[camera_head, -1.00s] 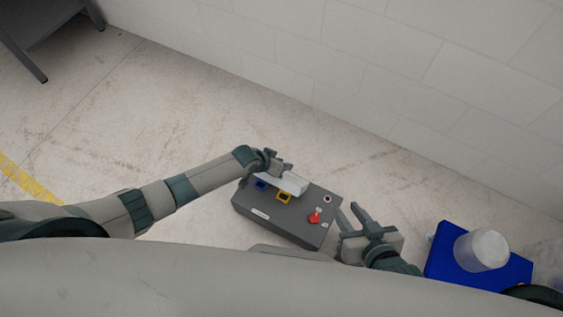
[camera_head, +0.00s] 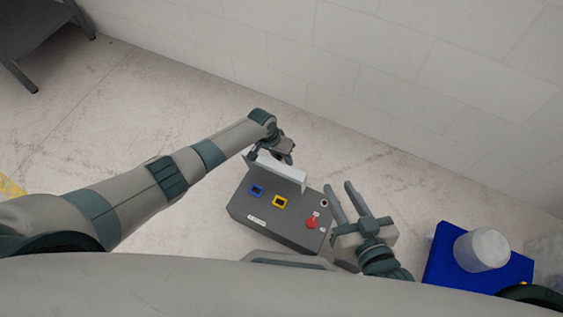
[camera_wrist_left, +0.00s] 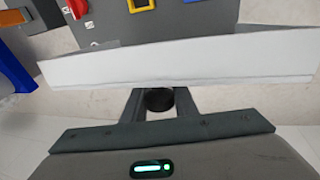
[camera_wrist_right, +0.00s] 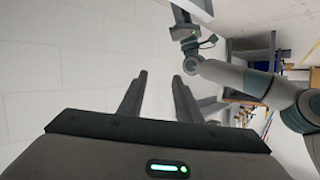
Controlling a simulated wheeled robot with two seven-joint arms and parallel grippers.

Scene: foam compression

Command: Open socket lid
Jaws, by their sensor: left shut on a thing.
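The dark grey box (camera_head: 287,226) sits on the floor, with a blue-framed socket (camera_head: 256,190) and a yellow-framed socket (camera_head: 280,201) uncovered on top. The white lid (camera_head: 276,171) stands raised along the box's far edge. My left gripper (camera_head: 276,157) is shut on the lid from behind; in the left wrist view the lid (camera_wrist_left: 185,65) spans the picture and hides the fingertips. My right gripper (camera_head: 340,187) is open and empty beside the box's right end. Its parted fingers also show in the right wrist view (camera_wrist_right: 159,77).
A red knob (camera_head: 311,223) sits on the box's right part. A blue tray (camera_head: 440,268) with a translucent round container (camera_head: 482,249) stands at the right. The pale wall (camera_head: 400,80) runs behind. Floor between box and wall is clear.

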